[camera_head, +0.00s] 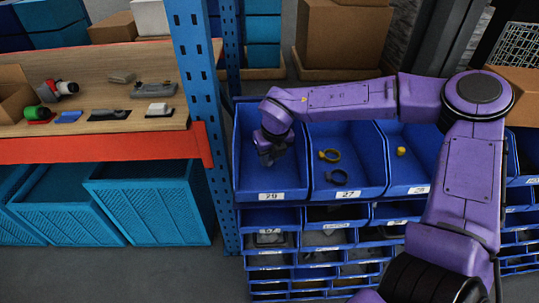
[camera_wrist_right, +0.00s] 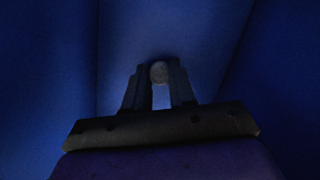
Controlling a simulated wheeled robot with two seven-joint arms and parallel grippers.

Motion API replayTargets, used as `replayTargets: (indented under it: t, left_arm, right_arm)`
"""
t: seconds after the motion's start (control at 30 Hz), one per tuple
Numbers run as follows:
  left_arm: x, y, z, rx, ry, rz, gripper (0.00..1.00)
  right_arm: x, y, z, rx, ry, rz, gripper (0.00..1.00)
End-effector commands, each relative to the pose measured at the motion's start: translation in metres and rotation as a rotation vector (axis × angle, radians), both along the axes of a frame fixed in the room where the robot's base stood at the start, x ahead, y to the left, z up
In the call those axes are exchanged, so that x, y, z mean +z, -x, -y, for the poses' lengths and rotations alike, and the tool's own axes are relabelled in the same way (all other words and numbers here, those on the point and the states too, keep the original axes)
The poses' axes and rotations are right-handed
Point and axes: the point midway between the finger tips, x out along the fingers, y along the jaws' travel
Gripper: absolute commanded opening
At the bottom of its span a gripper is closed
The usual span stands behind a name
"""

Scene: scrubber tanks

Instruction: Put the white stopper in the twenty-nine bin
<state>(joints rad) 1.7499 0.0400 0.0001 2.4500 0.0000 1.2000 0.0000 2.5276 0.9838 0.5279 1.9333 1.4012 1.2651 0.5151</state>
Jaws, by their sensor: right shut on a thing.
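My right gripper (camera_head: 268,156) reaches down inside the left blue bin (camera_head: 243,180) of the top row. That bin's label seems to read 29, though the digits are small. In the right wrist view the two fingers of the right gripper (camera_wrist_right: 159,80) are shut on a small round pale piece, the white stopper (camera_wrist_right: 159,71), which looks grey in the dim light. The blue bin walls (camera_wrist_right: 50,70) surround it in that view. In the head view the stopper is hidden by the gripper. My left gripper is not in view.
The bin (camera_head: 375,180) labelled 27 holds a yellow ring (camera_head: 330,156) and a dark ring (camera_head: 337,177). The bin to its right holds a small yellow piece (camera_head: 401,151). A blue upright post (camera_head: 197,110) and a wooden shelf (camera_head: 95,128) with several parts stand to the left.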

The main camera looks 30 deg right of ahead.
Motion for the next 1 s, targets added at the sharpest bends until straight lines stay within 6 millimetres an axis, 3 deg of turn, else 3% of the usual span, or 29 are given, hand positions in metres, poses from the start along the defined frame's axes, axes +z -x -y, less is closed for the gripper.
replayTargets:
  t: [0.17,0.2,0.23,0.27,0.5,0.63,1.0]
  left_arm:
    - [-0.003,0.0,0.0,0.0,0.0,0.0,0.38]
    - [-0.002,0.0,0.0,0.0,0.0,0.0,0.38]
    - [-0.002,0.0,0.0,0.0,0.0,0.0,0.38]
    - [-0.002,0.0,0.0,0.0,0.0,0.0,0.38]
    - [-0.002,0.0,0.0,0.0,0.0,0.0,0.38]
    - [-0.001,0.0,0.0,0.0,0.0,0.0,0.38]
    - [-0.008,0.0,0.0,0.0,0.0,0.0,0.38]
  right_arm:
    - [-0.004,0.0,0.0,0.0,0.0,0.0,0.0]
    - [-0.003,0.0,0.0,0.0,0.0,0.0,0.38]
    - [-0.003,0.0,0.0,0.0,0.0,0.0,0.48]
    - [-0.003,0.0,0.0,0.0,0.0,0.0,0.5]
    - [-0.002,0.0,0.0,0.0,0.0,0.0,0.5]
    - [0.008,0.001,0.0,-0.001,-0.001,0.004,0.5]
    - [0.093,0.025,-0.004,0.0,0.0,0.005,0.5]
